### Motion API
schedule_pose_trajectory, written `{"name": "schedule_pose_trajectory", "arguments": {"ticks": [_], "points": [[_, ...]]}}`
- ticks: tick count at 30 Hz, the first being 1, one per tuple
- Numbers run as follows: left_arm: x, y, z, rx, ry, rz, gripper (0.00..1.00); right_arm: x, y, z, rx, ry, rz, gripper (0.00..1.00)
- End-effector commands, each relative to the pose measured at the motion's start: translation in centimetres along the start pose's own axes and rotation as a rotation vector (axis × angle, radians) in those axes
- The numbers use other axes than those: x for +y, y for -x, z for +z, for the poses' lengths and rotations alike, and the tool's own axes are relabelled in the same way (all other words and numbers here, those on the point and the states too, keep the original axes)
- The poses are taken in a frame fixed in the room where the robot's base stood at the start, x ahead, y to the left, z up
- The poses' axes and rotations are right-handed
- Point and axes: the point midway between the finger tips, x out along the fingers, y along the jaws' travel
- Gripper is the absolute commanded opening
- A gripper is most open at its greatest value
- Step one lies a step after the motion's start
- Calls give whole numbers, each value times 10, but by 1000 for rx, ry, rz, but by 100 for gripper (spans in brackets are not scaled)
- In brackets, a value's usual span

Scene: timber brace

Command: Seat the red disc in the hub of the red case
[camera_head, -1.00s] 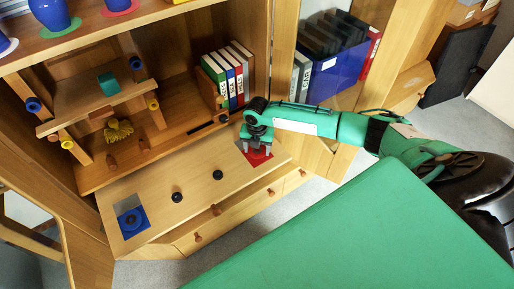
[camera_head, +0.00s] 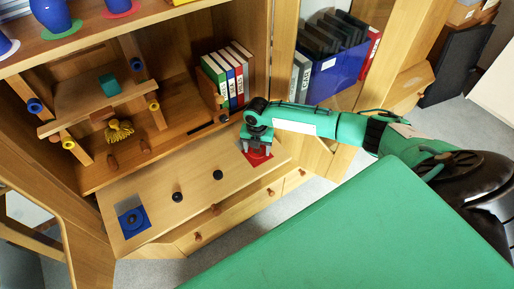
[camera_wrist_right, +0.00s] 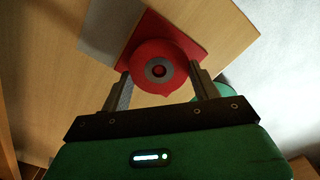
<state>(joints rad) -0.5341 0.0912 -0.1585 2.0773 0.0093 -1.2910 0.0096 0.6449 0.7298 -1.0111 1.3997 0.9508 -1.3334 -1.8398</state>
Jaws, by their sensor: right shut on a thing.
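The red disc (camera_wrist_right: 173,82), with a grey ring and red centre, sits between the two fingers of my right gripper (camera_wrist_right: 162,88) in the right wrist view. The gripper is shut on its rim. The red case (camera_wrist_right: 201,36) lies flat behind the disc, and the disc covers its hub. I cannot tell whether the disc touches the case. In the head view my right gripper (camera_head: 257,147) points down over the red case (camera_head: 258,160) at the right end of the wooden ledge; the disc is not distinct there. My left gripper is out of view.
A blue case (camera_head: 133,221) lies at the ledge's left end. Two black knobs (camera_head: 177,197) stand on the ledge between the cases. Binders (camera_head: 228,77) stand on the shelf behind my gripper. A tilted timber frame (camera_head: 95,100) with coloured wheels stands at the left.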

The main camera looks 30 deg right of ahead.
Motion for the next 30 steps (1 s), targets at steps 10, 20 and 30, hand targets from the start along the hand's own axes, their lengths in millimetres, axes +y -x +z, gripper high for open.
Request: {"name": "schedule_pose_trajectory", "arguments": {"ticks": [10, 20, 30], "points": [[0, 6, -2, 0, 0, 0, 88, 0, 0, 0, 0, 0, -1, 41], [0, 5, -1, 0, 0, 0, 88, 0, -4, 0, 0, 0, 0, 41], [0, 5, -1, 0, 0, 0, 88, 0, -4, 0, 0, 0, 0, 88]]}}
